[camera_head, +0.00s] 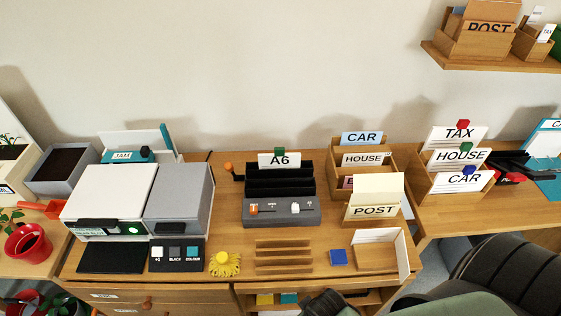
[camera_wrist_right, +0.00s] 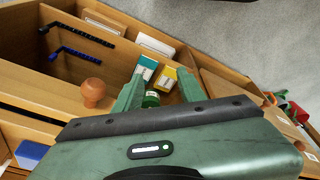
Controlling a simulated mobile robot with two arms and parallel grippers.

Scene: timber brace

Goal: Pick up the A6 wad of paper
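A white sheet or wad marked A6 (camera_head: 279,160) stands upright at the back of a black slotted rack (camera_head: 280,185) on the desk, with a green block on its top edge. Its thickness is hard to tell. My right gripper (camera_wrist_right: 158,92) is open, its two green fingers apart, low at the desk's front, well away from the A6 wad. A green round item (camera_wrist_right: 151,100) shows between the fingers; I cannot tell whether they touch it. My left gripper is not in view.
A grey control box (camera_head: 281,212) stands in front of the rack. A printer-like machine (camera_head: 110,195) is left, and wooden card holders (camera_head: 362,165) are right. Below the desk top, a compartment holds a teal box (camera_wrist_right: 146,67) and a yellow box (camera_wrist_right: 167,78). A wooden knob (camera_wrist_right: 93,92) is nearby.

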